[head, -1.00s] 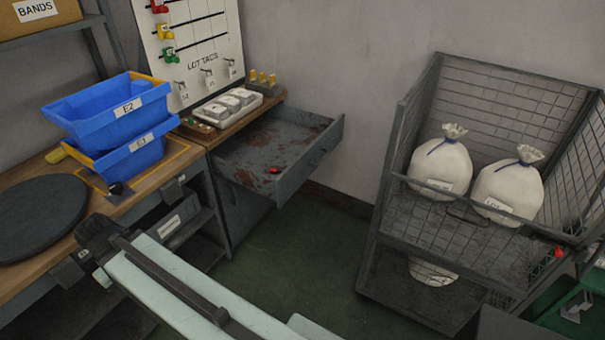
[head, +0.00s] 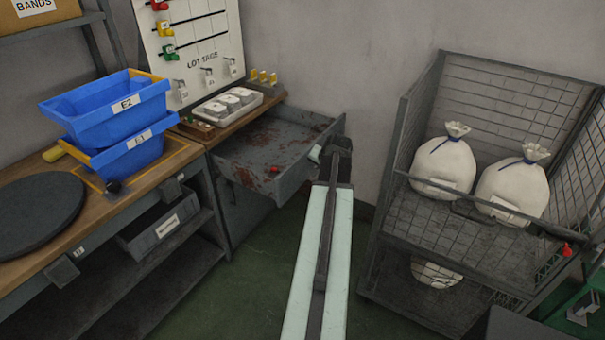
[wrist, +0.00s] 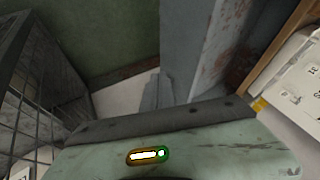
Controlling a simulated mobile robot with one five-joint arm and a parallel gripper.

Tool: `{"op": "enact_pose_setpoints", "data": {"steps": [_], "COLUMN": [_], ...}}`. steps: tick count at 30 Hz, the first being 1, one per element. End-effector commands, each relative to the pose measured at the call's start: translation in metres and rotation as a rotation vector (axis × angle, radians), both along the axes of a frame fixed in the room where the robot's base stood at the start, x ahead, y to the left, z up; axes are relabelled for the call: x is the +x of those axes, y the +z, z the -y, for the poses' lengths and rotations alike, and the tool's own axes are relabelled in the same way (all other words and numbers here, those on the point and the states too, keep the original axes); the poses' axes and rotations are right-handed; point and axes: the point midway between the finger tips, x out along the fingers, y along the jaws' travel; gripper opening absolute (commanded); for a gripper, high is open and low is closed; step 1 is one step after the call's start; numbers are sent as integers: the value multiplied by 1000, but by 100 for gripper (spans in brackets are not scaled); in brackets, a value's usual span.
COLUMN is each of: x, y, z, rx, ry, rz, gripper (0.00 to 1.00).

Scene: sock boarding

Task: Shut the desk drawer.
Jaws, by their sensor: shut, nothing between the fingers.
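The desk drawer (head: 262,165) stands pulled out from the desk's right end in the head view. It is grey metal with rust stains inside and looks empty apart from a small red item (head: 275,169) at its near edge. My gripper (head: 337,152) is at the outer side of the drawer's front panel, covering part of it. I cannot tell if they touch. In the wrist view, my gripper's shut fingers (wrist: 157,92) show small and grey beside a grey drawer wall (wrist: 190,50), with nothing held.
A wire cage cart (head: 385,235) with white tied sacks (head: 443,165) stands to the right. Green floor (head: 260,270) is open below the drawer.

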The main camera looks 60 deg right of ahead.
Motion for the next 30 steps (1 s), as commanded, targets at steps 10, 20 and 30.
{"op": "enact_pose_setpoints", "data": {"steps": [10,20,30], "x": [14,49,86], "y": [-31,-89,-80], "z": [14,41,39], "rx": [0,0,0], "ry": [-1,0,0], "rz": [1,1,1], "gripper": [0,0,0]}}
